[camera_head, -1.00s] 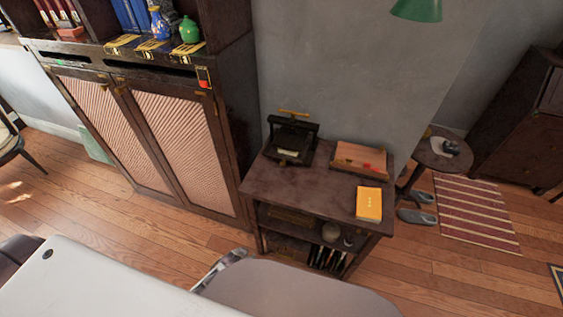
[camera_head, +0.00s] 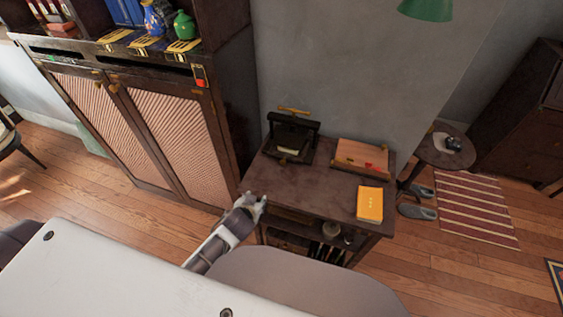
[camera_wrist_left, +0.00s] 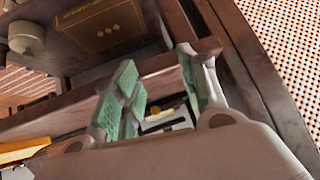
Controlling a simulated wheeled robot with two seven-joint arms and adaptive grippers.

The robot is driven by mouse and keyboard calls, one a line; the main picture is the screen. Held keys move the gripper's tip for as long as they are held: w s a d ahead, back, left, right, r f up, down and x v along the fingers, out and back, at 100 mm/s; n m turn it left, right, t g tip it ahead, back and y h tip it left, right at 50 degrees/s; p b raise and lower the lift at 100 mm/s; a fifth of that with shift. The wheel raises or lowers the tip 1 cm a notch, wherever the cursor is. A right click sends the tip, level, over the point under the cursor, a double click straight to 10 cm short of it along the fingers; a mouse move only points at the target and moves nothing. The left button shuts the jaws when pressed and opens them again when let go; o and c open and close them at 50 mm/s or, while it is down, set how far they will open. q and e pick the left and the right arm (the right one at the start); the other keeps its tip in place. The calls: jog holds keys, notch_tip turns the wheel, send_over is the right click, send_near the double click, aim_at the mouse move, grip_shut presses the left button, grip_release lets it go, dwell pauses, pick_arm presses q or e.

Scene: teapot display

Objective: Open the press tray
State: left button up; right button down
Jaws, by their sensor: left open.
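The black press (camera_head: 292,138) with a brass handle stands at the back left of the small dark table (camera_head: 310,187). A pale piece shows in its lower part, where its tray appears to be; I cannot tell the tray's exact position. My left gripper (camera_head: 256,199) is at the table's front left corner, apart from the press. In the left wrist view its green-padded fingers (camera_wrist_left: 158,92) are open, with nothing held. A small part that looks like the press (camera_wrist_left: 172,119) shows beyond and between them. My right gripper is not in view.
A wooden box (camera_head: 361,157) and a yellow book (camera_head: 369,204) lie on the table's right side. A tall cabinet (camera_head: 150,120) stands close on the left.

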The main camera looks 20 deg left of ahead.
pick_arm(q)
jog(key=w+d+r+t, duration=0.1)
jog(key=w+r, duration=0.1)
jog(key=w+d+r+t+h, duration=0.1)
jog(key=r, duration=0.1)
jog(key=w+d+r+t, duration=0.1)
jog(key=w+r+t, duration=0.1)
jog(key=shift+w+d+r+h, duration=0.1)
jog(key=shift+w+d+h, duration=0.25)
jog(key=shift+h, duration=0.05)
jog(key=shift+w+d+r+t, duration=0.1)
jog(key=shift+d+r+t, duration=0.15)
jog(key=shift+d+t, duration=0.05)
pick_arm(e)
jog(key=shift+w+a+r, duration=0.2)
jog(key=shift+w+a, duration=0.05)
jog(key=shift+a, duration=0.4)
pick_arm(q)
jog(key=shift+w, duration=0.15)
send_near(282, 163)
jog(key=shift+p+x, duration=0.4)
jog(key=shift+x, duration=4)
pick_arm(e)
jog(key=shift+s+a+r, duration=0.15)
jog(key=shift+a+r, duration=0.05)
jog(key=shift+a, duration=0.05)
pick_arm(q)
jog(key=shift+r, duration=0.1)
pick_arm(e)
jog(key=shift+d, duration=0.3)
